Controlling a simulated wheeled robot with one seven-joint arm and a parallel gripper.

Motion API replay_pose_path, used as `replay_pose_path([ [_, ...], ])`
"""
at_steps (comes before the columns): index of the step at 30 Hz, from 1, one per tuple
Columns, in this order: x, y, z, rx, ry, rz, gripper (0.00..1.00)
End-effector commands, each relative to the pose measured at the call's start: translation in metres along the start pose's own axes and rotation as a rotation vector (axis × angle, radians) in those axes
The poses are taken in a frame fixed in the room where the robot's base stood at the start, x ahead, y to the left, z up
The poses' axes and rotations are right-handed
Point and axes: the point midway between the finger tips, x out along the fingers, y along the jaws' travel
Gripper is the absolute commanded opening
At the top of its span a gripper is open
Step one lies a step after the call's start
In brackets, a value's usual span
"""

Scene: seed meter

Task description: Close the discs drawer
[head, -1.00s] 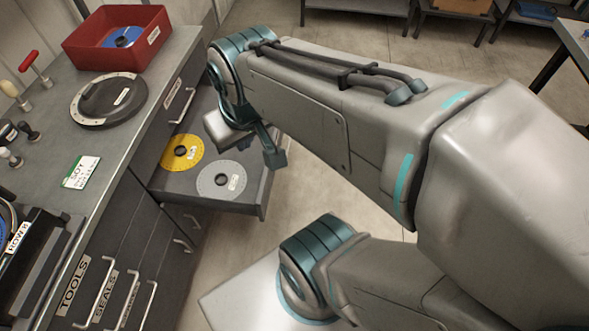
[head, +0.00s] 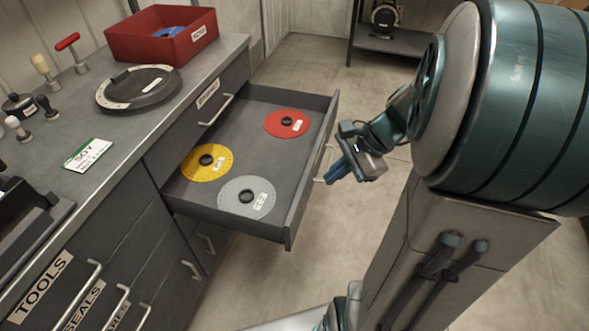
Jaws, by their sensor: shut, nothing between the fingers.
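The discs drawer (head: 275,225) stands pulled out from the grey cabinet. Inside it lie a red disc (head: 286,123), a yellow disc (head: 206,162) and a grey disc (head: 247,197), flat and apart. The drawer's front panel faces right, and part of its handle (head: 322,168) shows there. My gripper (head: 336,172) is just outside the front panel, close to the handle. Its fingers are together and hold nothing. I cannot tell whether the fingertips touch the handle or front.
On the counter stand a red bin (head: 162,36), a dark round plate (head: 139,88), a green-edged SOY card (head: 88,153) and several knobbed tools. Shut drawers labelled TOOLS (head: 41,290) and SEALS are at the lower left. A shelf (head: 400,45) stands at the back.

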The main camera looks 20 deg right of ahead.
Motion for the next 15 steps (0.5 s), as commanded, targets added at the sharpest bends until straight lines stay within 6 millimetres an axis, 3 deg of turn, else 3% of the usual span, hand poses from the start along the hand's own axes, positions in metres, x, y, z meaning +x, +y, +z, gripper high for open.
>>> replay_pose_path([
  [1,0.026,0.005,-0.03,0.112,-0.027,-0.025,0.0],
  [6,0.055,0.006,-0.089,0.423,-0.104,-0.115,0.0],
  [10,0.067,0.007,-0.12,0.58,-0.143,-0.164,0.0],
  [15,0.073,0.007,-0.138,0.673,-0.166,-0.195,0.0],
])
